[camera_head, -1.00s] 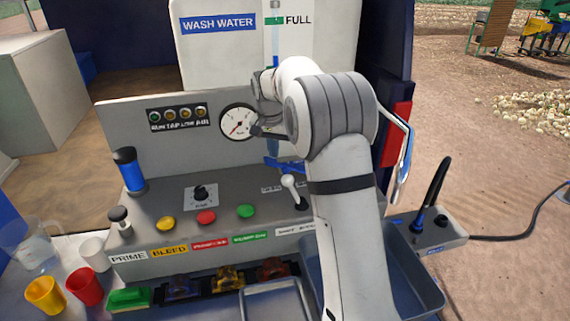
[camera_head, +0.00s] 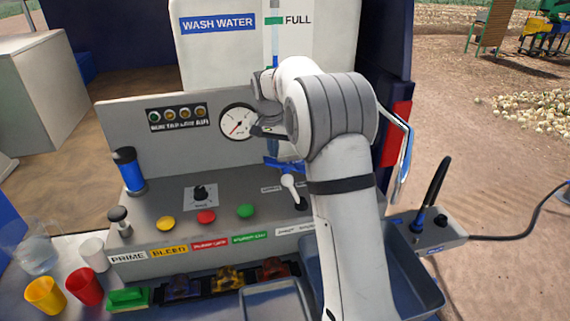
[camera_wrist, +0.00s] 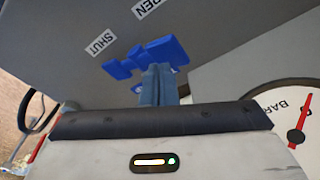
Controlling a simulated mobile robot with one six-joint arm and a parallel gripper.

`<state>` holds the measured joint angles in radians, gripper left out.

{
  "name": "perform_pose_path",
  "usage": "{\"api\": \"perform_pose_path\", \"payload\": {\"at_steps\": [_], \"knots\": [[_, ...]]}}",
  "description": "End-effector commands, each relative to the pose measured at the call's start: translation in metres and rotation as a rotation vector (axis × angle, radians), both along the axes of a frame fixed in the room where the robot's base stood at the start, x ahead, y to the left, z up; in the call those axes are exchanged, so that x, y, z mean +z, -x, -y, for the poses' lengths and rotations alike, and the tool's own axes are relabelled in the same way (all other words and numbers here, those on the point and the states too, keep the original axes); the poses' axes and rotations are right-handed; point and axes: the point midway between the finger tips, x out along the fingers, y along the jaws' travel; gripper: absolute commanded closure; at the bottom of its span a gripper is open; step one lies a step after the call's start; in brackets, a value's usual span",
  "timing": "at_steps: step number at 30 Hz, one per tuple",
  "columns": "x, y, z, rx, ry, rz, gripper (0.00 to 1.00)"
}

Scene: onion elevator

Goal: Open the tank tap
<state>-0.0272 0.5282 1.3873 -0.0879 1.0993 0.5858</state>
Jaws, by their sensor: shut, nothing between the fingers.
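The tank tap has a blue handle (camera_wrist: 158,47), seen in the wrist view on a grey panel near the SHUT (camera_wrist: 101,42) and OPEN (camera_wrist: 158,8) labels. The same blue handle (camera_head: 290,166) shows in the head view, left of my arm. My gripper (camera_wrist: 159,70) is shut and empty, with its blue-grey fingertips right at the handle's near side. I cannot tell whether they touch it. In the head view my gripper (camera_head: 271,148) points down just above the handle, partly hidden by my wrist.
A round pressure gauge (camera_head: 238,122) stands close beside my wrist. A white lever (camera_head: 289,184) rises just below the tap.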

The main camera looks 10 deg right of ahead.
Motion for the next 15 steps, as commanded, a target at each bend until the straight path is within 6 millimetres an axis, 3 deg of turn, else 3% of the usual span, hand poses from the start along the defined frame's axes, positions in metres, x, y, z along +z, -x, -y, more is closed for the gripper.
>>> {"api": "perform_pose_path", "payload": {"at_steps": [15], "knots": [[-0.0084,0.0001,-0.0012,0.001,0.000,0.000,1.00]]}}
